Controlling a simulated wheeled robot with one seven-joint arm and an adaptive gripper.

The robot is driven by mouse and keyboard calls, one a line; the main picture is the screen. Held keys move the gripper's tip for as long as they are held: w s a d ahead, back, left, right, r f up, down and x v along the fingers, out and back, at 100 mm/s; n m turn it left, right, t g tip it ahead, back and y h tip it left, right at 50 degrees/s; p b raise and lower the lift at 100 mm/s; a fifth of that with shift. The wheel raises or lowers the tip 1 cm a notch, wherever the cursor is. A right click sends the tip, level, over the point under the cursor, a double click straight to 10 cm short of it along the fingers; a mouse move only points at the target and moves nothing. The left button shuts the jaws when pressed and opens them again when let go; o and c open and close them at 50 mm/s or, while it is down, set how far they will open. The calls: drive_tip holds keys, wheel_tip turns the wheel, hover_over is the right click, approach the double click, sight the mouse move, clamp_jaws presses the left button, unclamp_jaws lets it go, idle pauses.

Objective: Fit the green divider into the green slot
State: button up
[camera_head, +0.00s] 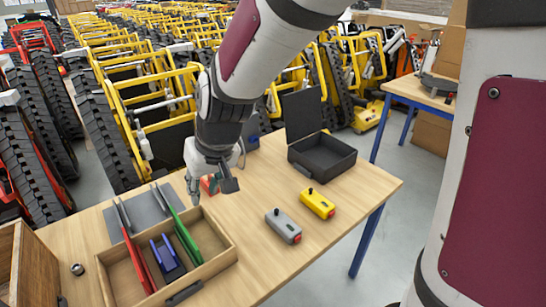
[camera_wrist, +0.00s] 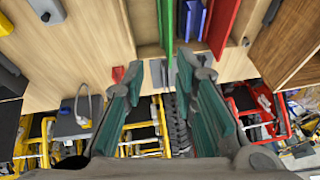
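The green divider (camera_head: 187,238) is a long thin panel in the right part of an open wooden tray (camera_head: 217,264); its far end reaches the tray's back wall. It also shows at the top of the wrist view (camera_wrist: 167,20). A red divider (camera_head: 140,262) stands to its left, and a blue piece (camera_head: 167,258) lies between them. I cannot make out a green slot. My gripper (camera_head: 212,190) is over the table just behind the tray, pointing down. In the wrist view its fingers (camera_wrist: 161,66) are wide apart with nothing held between them.
A grey panel (camera_head: 147,208) lies behind the tray. A small red thing (camera_head: 208,186) is beside my gripper. Grey (camera_head: 283,226) and yellow (camera_head: 317,203) boxes and an open black case (camera_head: 322,155) are right. A wooden box (camera_head: 34,268) stands left. The right front table is clear.

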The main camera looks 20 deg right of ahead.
drive_tip(key=s+d+r+h, duration=0.1)
drive_tip(key=s+d+r, duration=0.2)
drive_tip(key=s, duration=0.3)
drive_tip(key=s+d+r+m, duration=0.1)
drive_tip(key=s+d+r, duration=0.3)
drive_tip(key=s+d, duration=0.2)
drive_tip(key=s+d+r+m+t+h, duration=0.1)
drive_tip(key=s+d+r, duration=0.2)
drive_tip(key=s+d, duration=0.2)
drive_tip(key=s, duration=0.3)
drive_tip(key=shift+d+r+h, duration=0.25)
drive_tip(key=shift+h, duration=0.05)
drive_tip(key=shift+s, duration=0.1)
